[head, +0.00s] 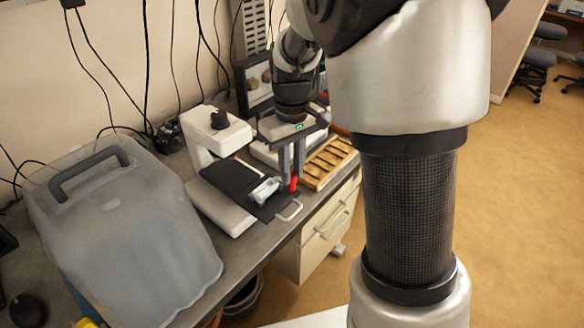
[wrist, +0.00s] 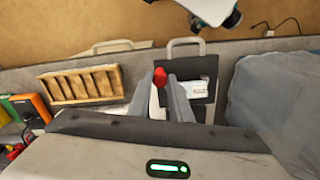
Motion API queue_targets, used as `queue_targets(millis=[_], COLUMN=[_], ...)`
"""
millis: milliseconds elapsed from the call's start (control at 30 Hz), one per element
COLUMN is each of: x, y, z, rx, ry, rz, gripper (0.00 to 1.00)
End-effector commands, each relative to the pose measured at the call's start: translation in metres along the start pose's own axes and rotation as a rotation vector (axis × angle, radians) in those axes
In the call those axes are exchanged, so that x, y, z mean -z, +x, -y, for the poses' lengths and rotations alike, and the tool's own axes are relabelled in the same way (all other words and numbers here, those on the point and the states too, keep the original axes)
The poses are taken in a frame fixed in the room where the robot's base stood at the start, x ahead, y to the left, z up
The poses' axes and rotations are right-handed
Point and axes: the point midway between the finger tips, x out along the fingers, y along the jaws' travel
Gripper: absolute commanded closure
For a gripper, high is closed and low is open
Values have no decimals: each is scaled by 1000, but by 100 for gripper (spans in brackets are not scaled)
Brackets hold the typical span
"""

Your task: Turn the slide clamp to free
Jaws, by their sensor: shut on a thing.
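The slide clamp's red knob (head: 293,184) stands at the right side of the black stage (head: 232,181) of a white device. It also shows in the wrist view as a red knob (wrist: 159,78). My gripper (head: 291,178) points down with its fingers shut on the red knob. In the wrist view my gripper (wrist: 161,80) has the knob between its fingertips. A pale slide-like piece (head: 265,190) lies on the stage just left of the knob. The clamp's exact turn angle is too small to tell.
A wooden slotted rack (head: 328,163) stands close to the right of my gripper. A grey covered case (head: 125,240) fills the left of the bench. The white device's column and head (head: 218,132) rise to the left. A handle (head: 289,211) sticks out at the bench's front edge.

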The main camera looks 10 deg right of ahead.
Motion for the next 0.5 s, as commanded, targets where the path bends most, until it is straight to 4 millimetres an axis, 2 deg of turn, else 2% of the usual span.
queue_targets(millis=[500], x=[1], y=[-2], z=[0], rx=[0], ry=[346], rz=[-2], gripper=[100])
